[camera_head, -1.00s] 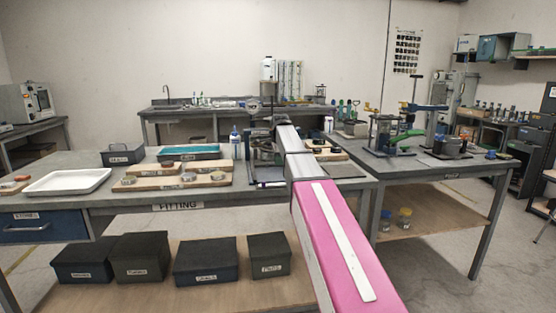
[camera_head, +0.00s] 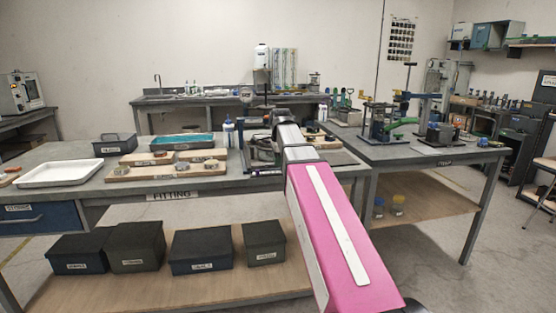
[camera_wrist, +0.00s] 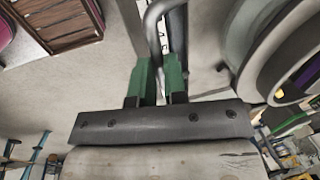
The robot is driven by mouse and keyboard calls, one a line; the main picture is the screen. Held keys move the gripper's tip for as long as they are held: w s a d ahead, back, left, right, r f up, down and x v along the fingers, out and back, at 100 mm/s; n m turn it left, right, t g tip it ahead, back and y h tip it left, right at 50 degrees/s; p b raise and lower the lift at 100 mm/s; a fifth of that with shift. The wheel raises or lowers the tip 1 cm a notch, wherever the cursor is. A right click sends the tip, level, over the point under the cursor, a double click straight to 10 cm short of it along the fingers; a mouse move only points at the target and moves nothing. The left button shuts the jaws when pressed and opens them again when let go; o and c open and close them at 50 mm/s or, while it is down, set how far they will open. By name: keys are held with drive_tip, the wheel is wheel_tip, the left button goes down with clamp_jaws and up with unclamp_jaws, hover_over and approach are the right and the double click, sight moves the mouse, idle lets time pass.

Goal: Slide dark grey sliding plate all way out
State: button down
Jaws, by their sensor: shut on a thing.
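My gripper (camera_wrist: 158,85) shows in the wrist view with its two green fingers closed on a curved grey metal bar (camera_wrist: 153,25), which looks like a handle. In the head view my arm reaches over the bench to a dark metal lever frame (camera_head: 258,150), and it hides part of that frame and my fingers. I cannot clearly make out the dark grey sliding plate or how far out it is. A large grey round part (camera_wrist: 262,40) stands close to the right of my fingers in the wrist view.
Another bench with lever devices (camera_head: 385,122) stands at the right. Several dark boxes (camera_head: 137,247) sit on the lower shelf.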

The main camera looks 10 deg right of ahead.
drive_tip(key=shift+s, duration=0.3)
drive_tip(key=c, duration=1.2)
unclamp_jaws()
drive_tip(key=shift+o, duration=0.2)
wheel_tip(320, 180, up, 11)
drive_tip(key=s, duration=0.2)
drive_tip(key=shift+f, duration=0.2)
